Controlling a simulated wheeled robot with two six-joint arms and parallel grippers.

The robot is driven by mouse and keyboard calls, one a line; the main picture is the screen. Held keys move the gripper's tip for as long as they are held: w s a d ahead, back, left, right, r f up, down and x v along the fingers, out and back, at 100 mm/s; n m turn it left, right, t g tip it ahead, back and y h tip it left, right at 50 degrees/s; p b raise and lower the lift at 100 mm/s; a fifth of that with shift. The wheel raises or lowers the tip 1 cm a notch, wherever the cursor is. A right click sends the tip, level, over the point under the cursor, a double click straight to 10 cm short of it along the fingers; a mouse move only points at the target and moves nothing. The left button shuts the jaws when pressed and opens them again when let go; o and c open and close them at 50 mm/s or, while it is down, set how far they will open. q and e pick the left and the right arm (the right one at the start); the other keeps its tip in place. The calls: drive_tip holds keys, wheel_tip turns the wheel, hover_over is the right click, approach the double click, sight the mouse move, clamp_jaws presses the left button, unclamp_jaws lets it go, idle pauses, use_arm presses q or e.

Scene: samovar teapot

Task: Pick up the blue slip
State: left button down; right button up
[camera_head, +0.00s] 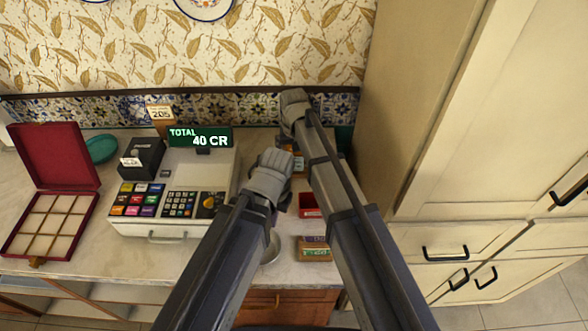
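I cannot make out a blue slip on the counter; it may be hidden behind my arms. My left gripper (270,172) is over the counter just right of the cash register. My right gripper (293,106) is farther back, near the tiled strip along the wall. Both are seen from behind, so their fingertips and anything between them are hidden. A small patch of orange and blue (298,162) shows between the two arms, too covered to identify.
The cash register (160,229) reads 40 CR. A black box (142,157) with a price card stands beside it. An open red case (52,155) lies at left, with a teal bowl (101,148) behind. A red box (310,204) and small packets (314,248) sit near my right arm. A tall cabinet (412,95) bounds the right.

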drive_tip(key=c, duration=1.2)
use_arm(q)
drive_tip(key=shift+r, duration=0.2)
use_arm(e)
drive_tip(key=shift+r, duration=0.2)
